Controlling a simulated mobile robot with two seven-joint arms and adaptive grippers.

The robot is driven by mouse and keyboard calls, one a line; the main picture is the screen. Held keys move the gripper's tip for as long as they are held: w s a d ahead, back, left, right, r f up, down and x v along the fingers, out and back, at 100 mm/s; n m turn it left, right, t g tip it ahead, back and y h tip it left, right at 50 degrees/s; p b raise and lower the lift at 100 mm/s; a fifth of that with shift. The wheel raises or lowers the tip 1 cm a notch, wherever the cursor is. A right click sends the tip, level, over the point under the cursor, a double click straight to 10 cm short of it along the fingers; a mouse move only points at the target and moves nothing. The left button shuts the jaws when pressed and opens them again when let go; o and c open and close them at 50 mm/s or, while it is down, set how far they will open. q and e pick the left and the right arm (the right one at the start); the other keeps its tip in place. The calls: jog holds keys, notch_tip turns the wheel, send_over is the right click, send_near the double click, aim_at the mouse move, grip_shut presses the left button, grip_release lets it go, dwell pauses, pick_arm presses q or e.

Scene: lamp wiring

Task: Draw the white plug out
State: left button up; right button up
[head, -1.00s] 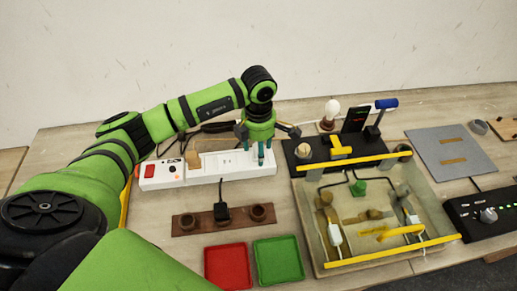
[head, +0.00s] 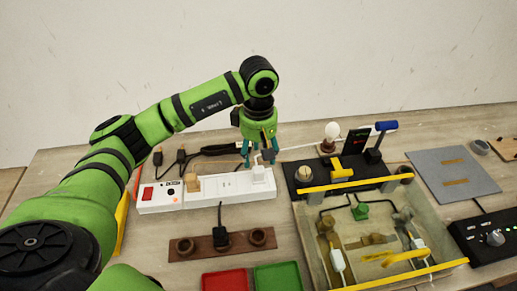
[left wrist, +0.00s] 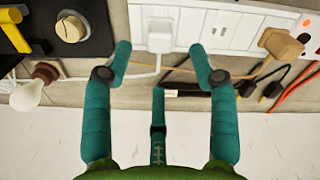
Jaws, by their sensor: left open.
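The white plug (head: 259,174) sits upright at the right end of the white power strip (head: 220,192) and looks seated in it. In the left wrist view the plug (left wrist: 160,38) lies ahead of the fingers, in line with the gap between them. A white cable (left wrist: 140,74) leads off from it to the left. My left gripper (head: 258,156) is open above the plug, with its teal fingers apart and nothing between them. It also shows in the left wrist view (left wrist: 161,60). My right gripper is out of view.
A tan plug (head: 193,183) stands in the same strip, left of the white one. Black cables (head: 215,150) lie behind the strip. Red (head: 224,283) and green (head: 277,278) trays lie in front.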

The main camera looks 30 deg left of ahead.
aim_at(258, 168)
pick_arm(q)
jog(key=m, duration=0.6)
jog(key=shift+r, duration=0.15)
notch_tip(258, 168, down, 6)
jog(key=p, duration=0.3)
jog(key=shift+f, duration=0.55)
grip_shut()
jog(key=c, duration=0.7)
grip_release()
grip_shut()
jog(key=shift+r+p, duration=0.3)
